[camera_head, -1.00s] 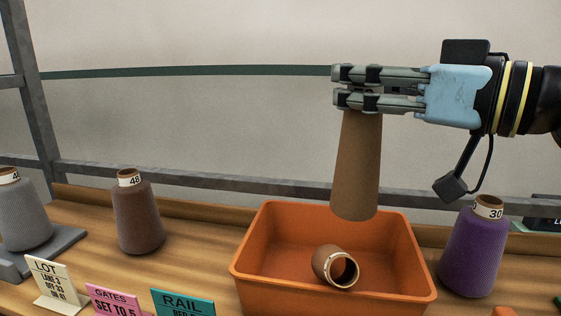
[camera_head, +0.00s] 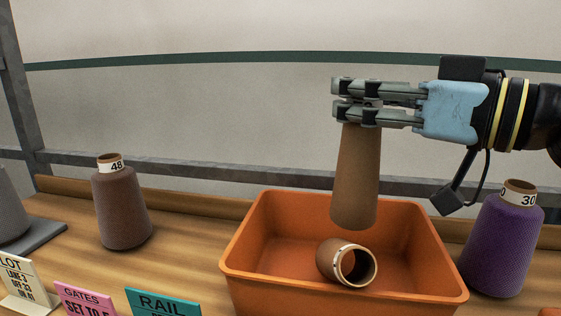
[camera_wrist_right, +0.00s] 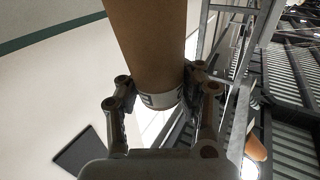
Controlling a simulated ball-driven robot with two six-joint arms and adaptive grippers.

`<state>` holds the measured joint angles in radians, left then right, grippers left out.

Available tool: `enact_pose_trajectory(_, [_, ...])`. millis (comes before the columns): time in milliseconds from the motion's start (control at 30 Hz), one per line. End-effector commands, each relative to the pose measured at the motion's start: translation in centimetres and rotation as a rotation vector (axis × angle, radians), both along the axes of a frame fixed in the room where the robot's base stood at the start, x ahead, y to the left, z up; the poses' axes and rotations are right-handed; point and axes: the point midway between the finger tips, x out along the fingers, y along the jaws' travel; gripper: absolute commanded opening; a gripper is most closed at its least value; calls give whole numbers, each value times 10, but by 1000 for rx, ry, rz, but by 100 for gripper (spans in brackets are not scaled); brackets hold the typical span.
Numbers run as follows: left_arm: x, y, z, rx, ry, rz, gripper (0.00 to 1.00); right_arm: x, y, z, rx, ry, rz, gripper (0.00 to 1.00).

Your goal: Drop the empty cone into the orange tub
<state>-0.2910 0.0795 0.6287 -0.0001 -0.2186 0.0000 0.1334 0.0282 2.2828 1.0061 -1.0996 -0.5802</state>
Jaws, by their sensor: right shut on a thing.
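My right gripper (camera_head: 357,103) is shut on the top end of a bare brown cone (camera_head: 356,180). The cone hangs upright with its wide end down, and its lower end overlaps the inside of the orange tub (camera_head: 246,281) in the head view. In the right wrist view the cone (camera_wrist_right: 148,40) sits between the fingers (camera_wrist_right: 158,98), with a pale label band at its held end. Another empty brown cone (camera_head: 342,262) lies on its side in the tub, its open end facing me. My left gripper is not in view.
A brown yarn cone (camera_head: 121,208) marked 48 stands left of the tub. A purple yarn cone (camera_head: 502,240) marked 30 stands close to its right. A grey cone (camera_head: 10,208) is cut off at the left edge. Small cards, including a teal one (camera_head: 163,303), stand in front.

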Motion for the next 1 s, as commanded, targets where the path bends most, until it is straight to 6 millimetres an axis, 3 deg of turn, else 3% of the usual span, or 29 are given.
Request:
enact_pose_trajectory(167, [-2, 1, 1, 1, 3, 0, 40, 0, 0, 1, 1, -1, 0, 0])
enact_pose_trajectory(200, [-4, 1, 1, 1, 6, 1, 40, 0, 0, 1, 1, -1, 0, 31])
enact_pose_trajectory(467, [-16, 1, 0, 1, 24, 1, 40, 0, 0, 1, 1, -1, 0, 64])
enact_pose_trajectory(767, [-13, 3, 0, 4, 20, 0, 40, -1, -1, 1, -1, 1, 0, 64])
enact_pose_trajectory(1000, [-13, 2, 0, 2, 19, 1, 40, -17, -20, -1, -8, 0, -2, 64])
